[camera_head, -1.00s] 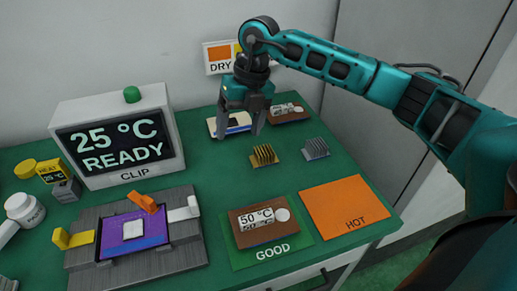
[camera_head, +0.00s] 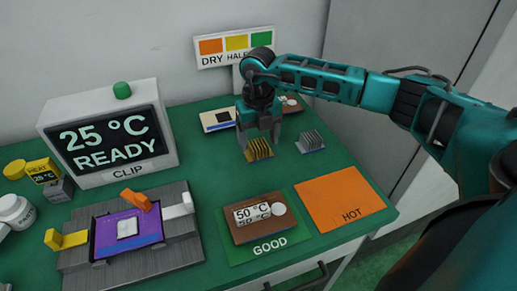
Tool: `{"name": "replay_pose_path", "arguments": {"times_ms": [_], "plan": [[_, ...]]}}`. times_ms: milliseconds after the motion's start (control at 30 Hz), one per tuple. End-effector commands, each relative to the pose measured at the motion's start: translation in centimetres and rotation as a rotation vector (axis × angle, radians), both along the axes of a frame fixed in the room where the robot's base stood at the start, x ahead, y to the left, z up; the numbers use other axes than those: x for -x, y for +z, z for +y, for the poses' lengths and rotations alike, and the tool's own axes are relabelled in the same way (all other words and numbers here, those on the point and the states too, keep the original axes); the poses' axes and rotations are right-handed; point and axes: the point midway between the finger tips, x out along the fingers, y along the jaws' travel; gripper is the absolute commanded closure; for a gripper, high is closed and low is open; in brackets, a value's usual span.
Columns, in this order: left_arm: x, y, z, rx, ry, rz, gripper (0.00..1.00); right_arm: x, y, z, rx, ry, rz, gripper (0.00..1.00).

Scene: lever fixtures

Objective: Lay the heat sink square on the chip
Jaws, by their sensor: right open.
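Two finned heat sinks stand on the green table: a gold one (camera_head: 259,150) and a grey one (camera_head: 310,142) to its right. My right gripper (camera_head: 260,146) is open, pointing down at the gold heat sink, with its fingers about the fins; I cannot tell whether they touch. The chip (camera_head: 127,228) is a pale square on a purple board (camera_head: 113,239) in the grey fixture (camera_head: 180,250) at front left. The fixture has orange, white and yellow levers. My left gripper is not in view.
A monitor (camera_head: 108,140) reading 25 °C READY stands behind the fixture. A brown board marked 50 °C (camera_head: 245,231) lies on the green GOOD mat (camera_head: 290,243). The orange HOT mat (camera_head: 340,200) is bare. Small boards lie behind my right gripper.

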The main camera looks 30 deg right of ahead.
Motion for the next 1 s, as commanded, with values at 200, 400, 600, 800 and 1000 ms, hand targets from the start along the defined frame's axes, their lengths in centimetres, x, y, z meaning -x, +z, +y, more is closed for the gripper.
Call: {"name": "replay_pose_path", "arguments": {"times_ms": [200, 400, 600, 800, 1000], "plan": [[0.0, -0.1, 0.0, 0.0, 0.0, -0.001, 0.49, 0.0, -2.3, 0.0, 0.0, 0.001, 0.001, 0.23], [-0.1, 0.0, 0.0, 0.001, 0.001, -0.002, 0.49, 0.0, -2.3, 0.0, -0.001, 0.002, 0.0, 0.23], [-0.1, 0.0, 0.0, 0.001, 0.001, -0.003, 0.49, 0.0, -2.3, 0.0, -0.001, 0.001, 0.0, 0.4], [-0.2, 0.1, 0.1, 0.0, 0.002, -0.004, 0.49, 0.0, -2.3, 0.0, -0.001, 0.001, -0.001, 0.57], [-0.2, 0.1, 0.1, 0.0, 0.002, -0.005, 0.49, 0.0, -2.3, 0.0, -0.001, 0.001, 0.0, 0.78]]}}
